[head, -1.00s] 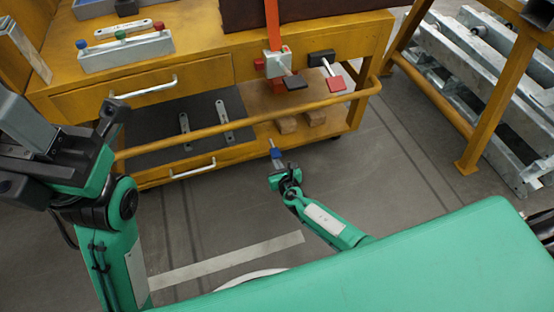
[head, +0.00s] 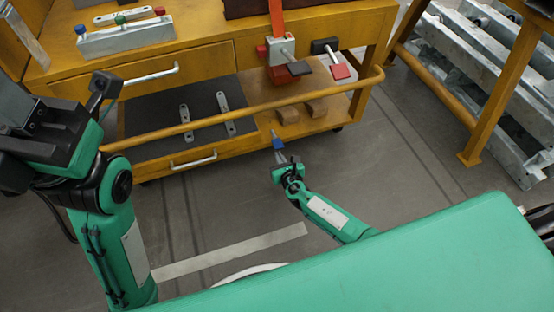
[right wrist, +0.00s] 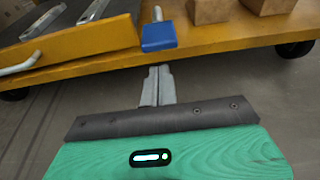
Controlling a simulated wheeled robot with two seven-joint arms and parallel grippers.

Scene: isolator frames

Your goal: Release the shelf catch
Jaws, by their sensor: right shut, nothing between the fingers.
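The shelf catch looks like a small lever with a blue paddle (head: 278,143) at the front edge of the cart's lower shelf. It also shows in the right wrist view (right wrist: 158,37), with a short metal pin rising behind the blue part. My right gripper (head: 282,158) is just in front of and below the blue paddle. In the right wrist view its fingers (right wrist: 157,72) are together and empty, pointing at the paddle with a small gap. My left gripper (head: 40,130) is at the left edge, away from the catch, and its fingers are not clear.
A yellow rail (head: 240,118) runs across the cart front above the catch. Wooden blocks (head: 288,114) lie on the lower shelf. Red and black paddle levers (head: 340,71) hang above. A drawer handle (head: 193,162) is to the left. Grey floor (head: 380,170) is free to the right.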

